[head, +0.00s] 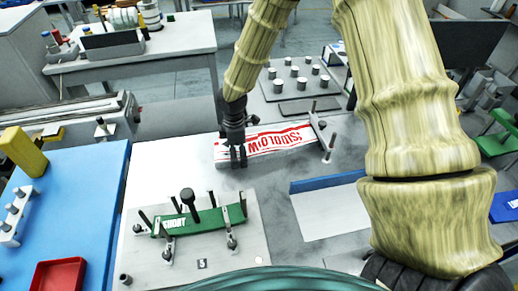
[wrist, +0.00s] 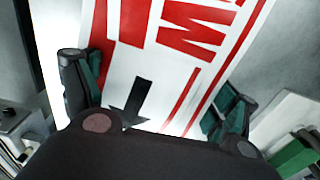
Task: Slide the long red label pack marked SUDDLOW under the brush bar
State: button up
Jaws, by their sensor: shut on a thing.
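The long label pack (head: 275,140) is white with red stripes and large red lettering that reads SUDDLOW in part. It lies on the grey table in the head view, its left end at my gripper (head: 238,158). My gripper is shut on that end. In the wrist view the pack (wrist: 165,75), with a black printed arrow, runs between the two fingers of my gripper (wrist: 160,95). The pack's right end is at a grey bar (head: 317,126) with upright posts; I cannot tell whether it lies under that bar or whether this is the brush bar.
A plate (head: 245,245) in front holds a green label pack (head: 180,223) among posts and clamps. A plate with several metal cylinders (head: 283,88) stands behind. A blue-edged white tray (head: 325,215) is to the right. A blue table (head: 75,200) with a red tray (head: 58,277) is left.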

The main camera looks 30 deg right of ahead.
aim_at(284, 142)
jog(key=shift+s+d+f+p, duration=0.1)
jog(key=shift+s+d+p, duration=0.25)
jog(key=shift+d, duration=0.75)
jog(key=shift+s+d+r+p, duration=0.1)
jog(key=shift+s+d+p, duration=0.25)
jog(key=shift+d, duration=0.75)
jog(key=shift+s+d+f+p, duration=0.1)
jog(key=shift+s+d+p, duration=0.2)
jog(key=shift+d, duration=0.8)
jog(key=shift+c, duration=0.4)
jog(key=shift+s, duration=0.1)
jog(key=shift+s+d+p, duration=0.4)
jog(key=shift+d+p, duration=0.1)
jog(key=shift+d, duration=1)
jog(key=shift+s+d+p, duration=0.45)
jog(key=shift+d+p, duration=0.1)
jog(key=shift+d, duration=1)
jog(key=shift+s+d+p, duration=0.4)
jog(key=shift+d+p, duration=0.1)
jog(key=shift+d, duration=1)
jog(key=o, duration=1)
jog(key=shift+o, duration=0.4)
jog(key=shift+w+d+f, duration=0.1)
